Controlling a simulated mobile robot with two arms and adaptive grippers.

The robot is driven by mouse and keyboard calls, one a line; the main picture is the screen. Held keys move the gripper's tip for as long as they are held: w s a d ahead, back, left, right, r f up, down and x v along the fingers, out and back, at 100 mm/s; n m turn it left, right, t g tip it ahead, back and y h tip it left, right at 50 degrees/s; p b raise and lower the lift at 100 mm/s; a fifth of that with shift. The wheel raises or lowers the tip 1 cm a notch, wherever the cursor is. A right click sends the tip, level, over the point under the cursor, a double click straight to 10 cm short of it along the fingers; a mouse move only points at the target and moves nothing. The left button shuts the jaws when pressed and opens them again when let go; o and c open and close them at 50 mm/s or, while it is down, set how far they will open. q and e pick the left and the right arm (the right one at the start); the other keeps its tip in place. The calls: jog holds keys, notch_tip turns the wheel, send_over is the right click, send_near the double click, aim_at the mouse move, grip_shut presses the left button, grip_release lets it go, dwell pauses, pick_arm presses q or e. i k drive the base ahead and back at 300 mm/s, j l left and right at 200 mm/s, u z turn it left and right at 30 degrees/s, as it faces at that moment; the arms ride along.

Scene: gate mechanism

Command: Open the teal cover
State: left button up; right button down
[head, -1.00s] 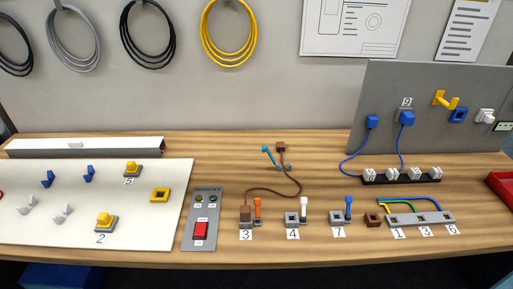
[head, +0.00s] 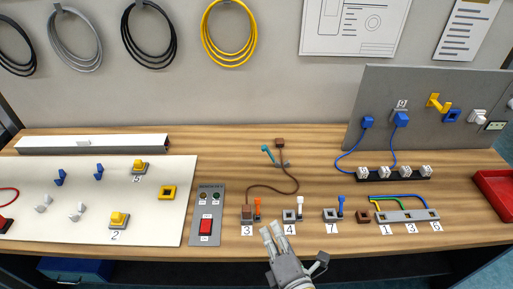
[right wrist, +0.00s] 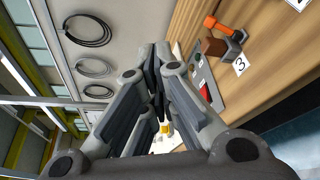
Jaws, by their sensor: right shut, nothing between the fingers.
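The teal cover (head: 267,152) is a small teal piece near the middle of the table, behind the row of numbered sockets. It slants up and to the left from a small grey base (head: 282,164). A brown plug (head: 280,143) on a brown cable is at the same base; I cannot tell whether it sits in it. My right gripper (head: 271,229) is shut and empty at the table's front edge, in front of socket 4 and well short of the teal cover. In the right wrist view its fingers (right wrist: 158,110) are together. My left gripper is not in view.
Between gripper and teal cover stand socket 3 with an orange cover (head: 257,205) and socket 4 with a white cover (head: 300,203). The brown cable (head: 275,190) loops across the wood. A switch panel (head: 207,225) lies left; a blue-covered socket (head: 331,214) lies right.

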aim_at(264, 147)
jog(key=i, duration=0.9)
